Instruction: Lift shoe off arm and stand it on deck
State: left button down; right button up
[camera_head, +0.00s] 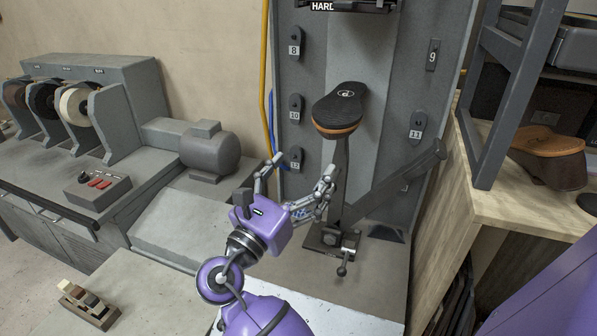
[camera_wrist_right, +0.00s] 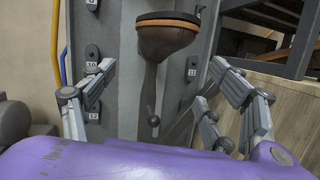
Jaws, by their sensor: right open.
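The shoe (camera_head: 337,108) sits upside down on top of the stitcher's upright arm (camera_head: 340,180), its dark sole facing up above an orange-brown welt. In the right wrist view the shoe (camera_wrist_right: 167,38) shows its brown end and the arm's post below it. My right gripper (camera_head: 300,168) is open and empty, below and left of the shoe, with its fingers apart and touching nothing that I can see. Its fingers (camera_wrist_right: 160,75) also show spread at either side in the wrist view. A flat grey deck (camera_head: 375,280) lies around the arm's foot. My left gripper is not in view.
A slanted dark bar (camera_head: 395,190) rises right of the arm. A wooden bench (camera_head: 500,205) at right bears another brown shoe (camera_head: 548,150). A grey motor (camera_head: 210,150) and spool unit (camera_head: 80,100) stand at left. Numbered hangers line the back panel.

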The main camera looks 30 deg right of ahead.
aim_at(328, 135)
jog(key=shift+g, duration=0.3)
jog(key=w+d+r, duration=0.1)
jog(key=d, duration=0.1)
jog(key=d+r, duration=0.2)
jog(key=w+d+r+p, duration=0.1)
jog(key=d, duration=0.1)
jog(key=shift+w+d+r, duration=0.15)
jog(key=shift+w+d, duration=0.1)
jog(key=shift+w, duration=0.05)
jog(key=shift+w+d, duration=0.2)
jog(key=shift+d, duration=0.1)
jog(key=shift+w+d+p, duration=0.2)
jog(key=shift+d+p, duration=0.1)
jog(key=shift+d, duration=0.15)
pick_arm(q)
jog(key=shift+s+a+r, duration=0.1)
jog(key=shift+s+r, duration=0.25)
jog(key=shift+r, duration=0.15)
pick_arm(e)
jog(key=shift+w+d, duration=0.1)
jog(key=shift+d, duration=0.05)
jog(key=shift+c, duration=0.5)
